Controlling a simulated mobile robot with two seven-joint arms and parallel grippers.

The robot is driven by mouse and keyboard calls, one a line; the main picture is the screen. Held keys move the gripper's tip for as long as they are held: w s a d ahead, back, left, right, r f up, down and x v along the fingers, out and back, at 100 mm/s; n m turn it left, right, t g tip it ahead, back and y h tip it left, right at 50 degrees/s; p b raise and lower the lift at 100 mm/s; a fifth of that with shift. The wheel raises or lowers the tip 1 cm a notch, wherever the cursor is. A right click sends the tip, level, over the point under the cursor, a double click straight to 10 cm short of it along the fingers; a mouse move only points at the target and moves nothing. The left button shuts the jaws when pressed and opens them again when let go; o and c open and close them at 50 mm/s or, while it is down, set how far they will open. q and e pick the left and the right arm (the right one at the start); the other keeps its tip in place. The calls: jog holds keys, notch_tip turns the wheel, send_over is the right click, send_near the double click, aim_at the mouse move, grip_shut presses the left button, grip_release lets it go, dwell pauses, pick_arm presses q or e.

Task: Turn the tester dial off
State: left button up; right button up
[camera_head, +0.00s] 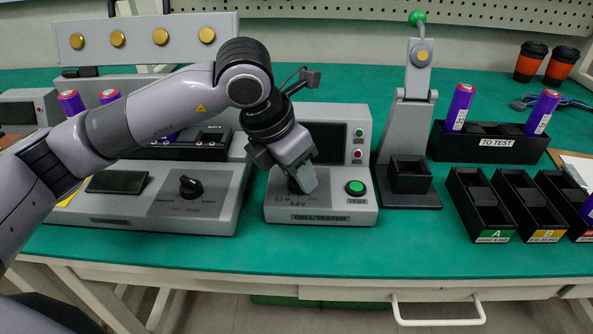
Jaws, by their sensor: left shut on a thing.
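The grey cell tester (340,216) stands on the green bench in the middle of the head view. It has a dark screen, a green button (355,187) at its right front, and small indicators beside the screen. My left gripper (299,188) points down onto the left part of the tester's sloped front. It is shut on the tester dial, which the fingers hide, so its pointer setting cannot be read. Part of the dial's printed scale shows just below the fingers. My right gripper is not in view.
A larger grey unit with a black knob (190,186) stands left, under my left arm. A clamp stand (409,120) with a green ball is close right of the tester. Further right are a TO TEST rack (490,143) with purple cells and black sorting bins (479,205).

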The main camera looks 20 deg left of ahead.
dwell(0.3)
pick_arm(q)
jog(key=o, duration=1)
jog(key=shift+o, duration=0.2)
jog(key=shift+r, duration=0.15)
jog(key=p+v, duration=0.1)
jog(key=v, duration=0.5)
jog(key=shift+s+a+r, duration=0.1)
jog(key=shift+s+r, duration=0.1)
jog(key=shift+r, duration=0.25)
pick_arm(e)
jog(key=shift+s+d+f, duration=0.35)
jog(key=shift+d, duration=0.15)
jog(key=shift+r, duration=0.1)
